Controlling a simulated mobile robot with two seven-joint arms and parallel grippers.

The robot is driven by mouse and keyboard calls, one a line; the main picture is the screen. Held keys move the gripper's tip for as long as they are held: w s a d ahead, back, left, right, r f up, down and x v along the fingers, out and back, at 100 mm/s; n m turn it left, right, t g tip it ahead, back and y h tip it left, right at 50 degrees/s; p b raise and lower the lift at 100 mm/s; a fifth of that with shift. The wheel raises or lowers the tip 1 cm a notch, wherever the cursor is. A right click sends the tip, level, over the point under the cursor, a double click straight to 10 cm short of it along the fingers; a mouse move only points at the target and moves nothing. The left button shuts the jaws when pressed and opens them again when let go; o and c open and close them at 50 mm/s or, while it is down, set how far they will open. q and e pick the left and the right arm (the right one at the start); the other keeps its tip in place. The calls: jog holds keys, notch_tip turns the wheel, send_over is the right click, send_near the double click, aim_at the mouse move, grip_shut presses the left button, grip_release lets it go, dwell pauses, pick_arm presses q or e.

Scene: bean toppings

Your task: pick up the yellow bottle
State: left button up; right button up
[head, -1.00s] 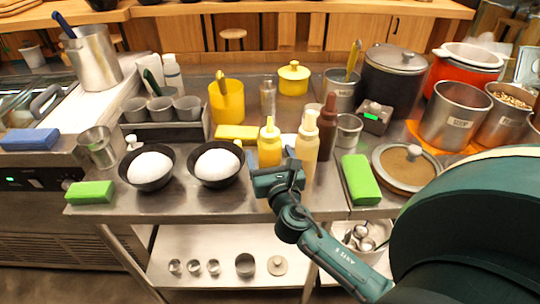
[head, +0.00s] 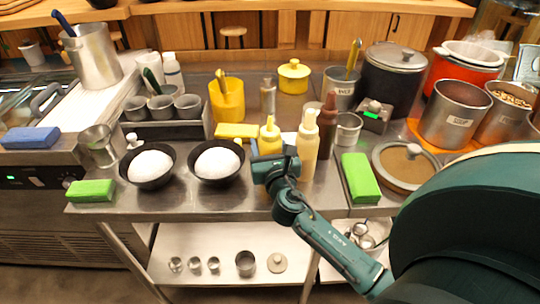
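The yellow bottle (head: 270,136) stands upright on the steel counter, right of the bowls. Its nozzle and upper body show in the head view. My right gripper (head: 273,163) is in front of its lower body and hides that part. The fingers are close to the bottle or around it; I cannot tell whether they are open or closed on it. My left gripper is not in view.
A cream bottle (head: 307,146) stands close to the right of the yellow bottle, with a brown bottle (head: 327,128) behind it. Two black bowls with white contents, one of them here (head: 217,179), stand to the left. A green block (head: 360,178) lies to the right.

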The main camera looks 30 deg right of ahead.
aim_at(271, 119)
jog(key=shift+r, duration=0.1)
notch_tip(271, 119, up, 10)
jog(key=p, duration=0.3)
jog(key=shift+o, duration=0.8)
jog(key=shift+c, duration=0.7)
